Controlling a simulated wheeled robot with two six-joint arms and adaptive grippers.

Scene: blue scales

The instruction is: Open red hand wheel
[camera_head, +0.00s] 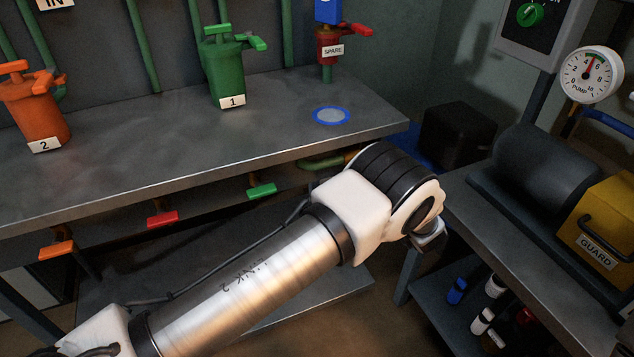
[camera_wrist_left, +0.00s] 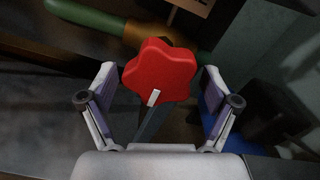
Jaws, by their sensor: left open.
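The red hand wheel (camera_wrist_left: 160,68) is a lobed knob with a white mark on its lower edge, in the middle of the left wrist view. Behind it are a brass-coloured fitting (camera_wrist_left: 146,33) and a green pipe (camera_wrist_left: 88,18). My left gripper (camera_wrist_left: 159,80) is open, with one finger on each side of the wheel and a visible gap on both sides. I cannot tell the exact depth between fingertips and wheel. In the head view my left arm hides the wheel and the left gripper. My right gripper is in neither view.
A metal bench (camera_head: 160,155) stands behind my arm, with green (camera_head: 262,191), red (camera_head: 162,219) and orange (camera_head: 57,250) handles under its edge. Green canister 1 (camera_head: 223,75) and orange canister 2 (camera_head: 35,110) stand on it. A yellow guard box (camera_head: 602,220) is at right.

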